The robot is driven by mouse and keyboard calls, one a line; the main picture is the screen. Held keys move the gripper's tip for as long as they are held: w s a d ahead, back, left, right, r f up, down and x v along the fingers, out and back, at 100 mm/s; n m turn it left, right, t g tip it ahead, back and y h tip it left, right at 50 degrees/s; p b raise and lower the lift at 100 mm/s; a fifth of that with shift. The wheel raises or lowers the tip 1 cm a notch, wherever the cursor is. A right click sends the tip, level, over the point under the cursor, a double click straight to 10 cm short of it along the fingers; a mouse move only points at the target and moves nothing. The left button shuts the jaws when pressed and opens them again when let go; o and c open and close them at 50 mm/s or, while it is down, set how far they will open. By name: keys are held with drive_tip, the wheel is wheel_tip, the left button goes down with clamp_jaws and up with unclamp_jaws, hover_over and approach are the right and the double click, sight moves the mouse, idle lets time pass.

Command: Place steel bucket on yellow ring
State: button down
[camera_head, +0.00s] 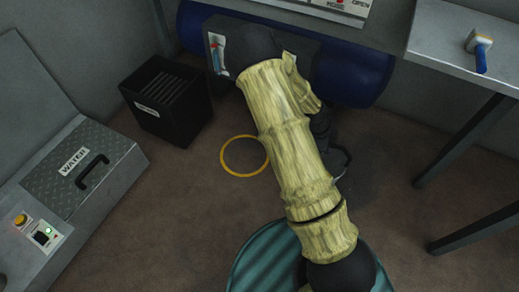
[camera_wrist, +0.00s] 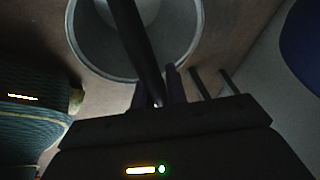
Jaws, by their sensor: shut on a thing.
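The yellow ring (camera_head: 222,158) lies flat on the brown floor in the head view, left of my arm, with its right edge close to the arm's outline. No bucket stands on the visible part of it. In the wrist view, the grey steel bucket (camera_wrist: 92,40) shows as a round, open rim at the top. A dark bar, which looks like its handle, crosses the opening and runs between my gripper's fingers (camera_wrist: 156,88). My gripper is shut on this bar. In the head view my arm hides most of the gripper and bucket.
A black ribbed bin (camera_head: 168,105) stands left of and behind the ring. A grey cabinet marked WATER (camera_head: 75,180) is at the left. A blue tank (camera_head: 355,78) lies at the back. A table (camera_head: 450,45) with a brush (camera_head: 480,45) stands at the right. Floor around the ring is clear.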

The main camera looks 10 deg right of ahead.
drive_tip(key=shift+s+r+n+t+p, duration=0.45)
drive_tip(key=shift+r+n+p, duration=0.35)
drive_tip(key=shift+n, duration=0.3)
drive_tip(key=shift+s+a+r+n+t+p, duration=0.1)
drive_tip(key=shift+r+n+t+p, duration=0.2)
drive_tip(key=shift+n+p, duration=0.35)
drive_tip(key=w+a+r+n+t+y+p, duration=0.1)
drive_tip(key=w+a+r+n+y+p, duration=0.2)
drive_tip(key=a+r+n+p, duration=0.3)
drive_tip(key=w+a+r+n+t+y+p, duration=0.2)
drive_tip(key=a+r+n+p, duration=0.4)
drive_tip(key=n, duration=0.8)
wheel_tip(320, 180, up, 4)
drive_tip(key=shift+w+a+r+n+y, duration=0.3)
drive_tip(key=shift+w+a+y, duration=0.35)
drive_tip(key=shift+a+y, duration=0.5)
drive_tip(key=shift+d, duration=0.15)
drive_tip(key=shift+f, duration=0.1)
